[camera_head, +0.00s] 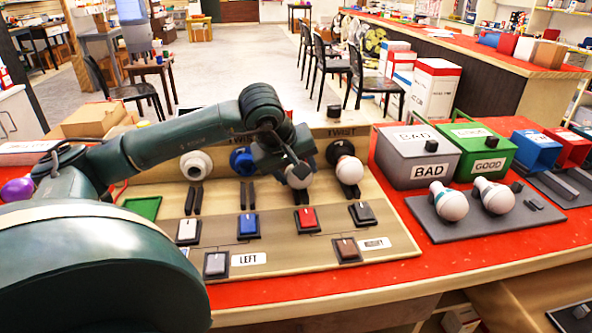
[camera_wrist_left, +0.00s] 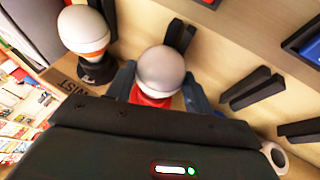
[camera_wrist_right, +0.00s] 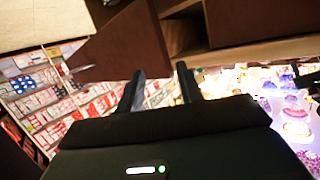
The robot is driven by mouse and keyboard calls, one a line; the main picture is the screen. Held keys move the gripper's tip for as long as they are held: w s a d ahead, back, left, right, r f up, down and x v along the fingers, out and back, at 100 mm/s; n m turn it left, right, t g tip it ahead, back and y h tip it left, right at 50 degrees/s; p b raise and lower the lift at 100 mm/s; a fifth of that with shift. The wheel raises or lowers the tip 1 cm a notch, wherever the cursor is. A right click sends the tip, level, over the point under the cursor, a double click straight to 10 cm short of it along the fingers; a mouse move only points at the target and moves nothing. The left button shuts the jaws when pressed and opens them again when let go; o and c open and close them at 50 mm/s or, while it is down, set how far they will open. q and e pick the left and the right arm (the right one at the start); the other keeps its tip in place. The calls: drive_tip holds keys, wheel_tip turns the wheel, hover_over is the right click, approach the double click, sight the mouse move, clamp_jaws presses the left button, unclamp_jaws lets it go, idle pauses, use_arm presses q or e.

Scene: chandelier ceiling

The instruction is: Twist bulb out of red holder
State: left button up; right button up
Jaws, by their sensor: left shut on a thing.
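A white bulb (camera_head: 299,178) sits at the red holder on the wooden board; it also shows in the left wrist view (camera_wrist_left: 160,70). The red holder (camera_wrist_left: 150,99) shows just behind the bulb there and is mostly hidden by my gripper in the head view. My left gripper (camera_head: 287,166) is shut on this bulb, with one finger on each side of it in the left wrist view (camera_wrist_left: 160,85). My right gripper (camera_wrist_right: 161,88) shows only in the right wrist view, fingers apart with nothing between them.
Another bulb (camera_head: 350,170) sits in a black holder to the right. A white holder (camera_head: 196,164) and blue holder (camera_head: 242,160) are empty on the left. Switches line the board (camera_head: 290,262). A grey BAD box (camera_head: 411,167) and green GOOD box (camera_head: 480,155) stand right, behind two loose bulbs.

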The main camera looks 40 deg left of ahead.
sight(302, 186)
use_arm(q)
drive_tip(key=shift+f+t+b, duration=0.1)
drive_tip(key=shift+t+b, duration=0.2)
drive_tip(key=shift+b, duration=1.05)
use_arm(e)
drive_tip(key=shift+w+a+f+n+g, duration=0.2)
drive_tip(key=shift+a+f+n, duration=0.1)
drive_tip(key=shift+f, duration=0.5)
drive_tip(key=shift+w+a+f+n+g, duration=0.1)
drive_tip(key=shift+w+a+f+n, duration=0.15)
drive_tip(key=shift+f, duration=0.5)
use_arm(q)
drive_tip(key=shift+s, duration=0.1)
use_arm(e)
drive_tip(key=shift+s, duration=0.1)
use_arm(q)
drive_tip(key=shift+s+d+b, duration=0.35)
drive_tip(key=shift+s+d, duration=0.75)
drive_tip(key=shift+d, duration=0.25)
use_arm(e)
drive_tip(key=shift+f, duration=0.4)
drive_tip(key=shift+a, duration=0.1)
